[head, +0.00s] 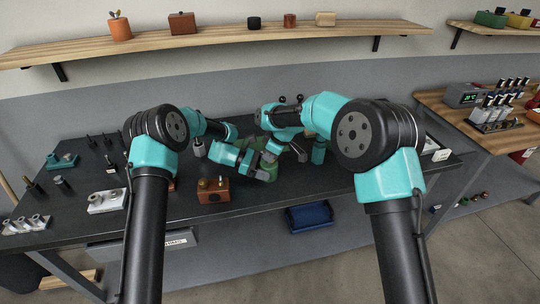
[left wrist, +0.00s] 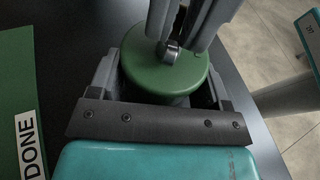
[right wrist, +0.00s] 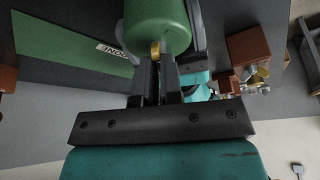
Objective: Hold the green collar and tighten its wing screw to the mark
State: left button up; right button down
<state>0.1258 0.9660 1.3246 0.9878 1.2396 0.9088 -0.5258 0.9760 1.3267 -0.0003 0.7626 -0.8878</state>
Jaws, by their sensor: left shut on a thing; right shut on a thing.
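The green collar (left wrist: 165,72) sits between the two fingers of my left gripper (left wrist: 160,78), which is shut on it from both sides. A small metal wing screw (left wrist: 171,52) stands out from the collar's face. In the right wrist view the screw (right wrist: 155,49) looks brass-coloured and lies at the fingertips of my right gripper (right wrist: 157,66), which is shut on it. In the head view both grippers meet above the bench and largely hide the collar. I cannot make out the mark.
A green mat marked DONE (right wrist: 60,45) lies beside the collar. A brown block with brass knobs (head: 213,191) stands at the bench's front, near my grippers. A blue bin (head: 310,216) is below the front edge. Metal fittings (head: 105,200) stand on the left.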

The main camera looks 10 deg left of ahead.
jog(key=m, duration=0.2)
jog(key=m+t, duration=0.1)
jog(key=m, duration=0.1)
jog(key=m+t+h, duration=0.1)
jog(key=shift+s+f+m, duration=0.2)
jog(key=shift+f+m, duration=0.2)
jog(key=shift+m+t+h, duration=0.5)
jog(key=shift+m+h, duration=0.3)
jog(key=shift+m, duration=1.5)
jog(key=c, duration=1.3)
grip_release()
jog(key=shift+a, duration=0.1)
jog(key=shift+o, duration=0.2)
jog(key=shift+r, duration=0.1)
jog(key=shift+r, duration=0.1)
jog(key=shift+r, duration=0.45)
jog(key=v, duration=1.1)
jog(key=shift+s, duration=0.2)
